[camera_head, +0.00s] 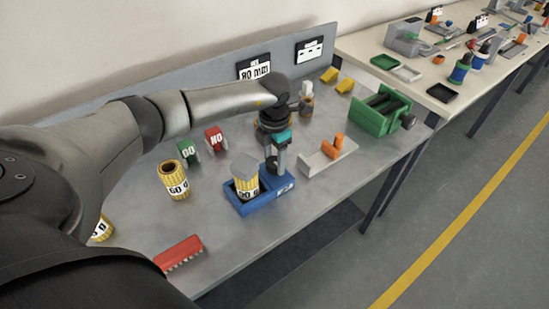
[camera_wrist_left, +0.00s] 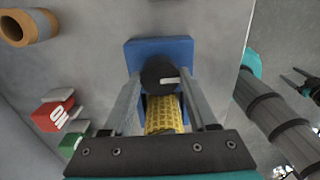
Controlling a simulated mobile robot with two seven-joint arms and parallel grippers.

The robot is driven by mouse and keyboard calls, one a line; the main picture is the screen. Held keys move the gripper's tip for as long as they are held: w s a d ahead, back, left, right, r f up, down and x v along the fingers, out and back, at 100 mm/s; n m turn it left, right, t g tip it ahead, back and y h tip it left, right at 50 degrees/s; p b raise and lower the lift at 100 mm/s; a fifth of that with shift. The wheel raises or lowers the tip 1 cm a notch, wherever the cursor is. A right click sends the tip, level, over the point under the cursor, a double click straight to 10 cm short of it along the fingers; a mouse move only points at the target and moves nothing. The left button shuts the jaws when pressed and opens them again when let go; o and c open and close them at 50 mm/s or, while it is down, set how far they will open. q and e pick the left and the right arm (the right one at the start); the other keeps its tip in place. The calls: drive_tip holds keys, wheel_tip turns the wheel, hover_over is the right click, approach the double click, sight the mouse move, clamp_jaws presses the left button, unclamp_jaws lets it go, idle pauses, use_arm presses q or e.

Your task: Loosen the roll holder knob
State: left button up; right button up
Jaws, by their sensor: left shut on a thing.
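The blue roll holder (camera_head: 284,186) stands near the front edge of the bench. It carries a yellow mesh roll (camera_head: 245,185) at its left, and the holder also shows in the left wrist view (camera_wrist_left: 184,50). The dark round knob (camera_wrist_left: 158,71) with a light bar sits at the roll's end. My left gripper (camera_head: 274,166) points down at the holder's right part. In the left wrist view its two fingers lie on either side of the knob, shut on it.
Another yellow roll (camera_head: 173,182), a green block (camera_head: 188,152) and a red block (camera_head: 215,139) stand left of the holder. A pale block with an orange part (camera_head: 320,162) and a green device (camera_head: 380,110) stand right. A red comb-like piece (camera_head: 180,252) lies front left.

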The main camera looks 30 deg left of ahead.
sight(274, 162)
use_arm(q)
drive_tip(key=o, duration=1.4)
drive_tip(key=shift+c, duration=0.2)
drive_tip(key=shift+r, duration=0.15)
wheel_tip(274, 162, up, 15)
drive_tip(key=shift+p, duration=0.4)
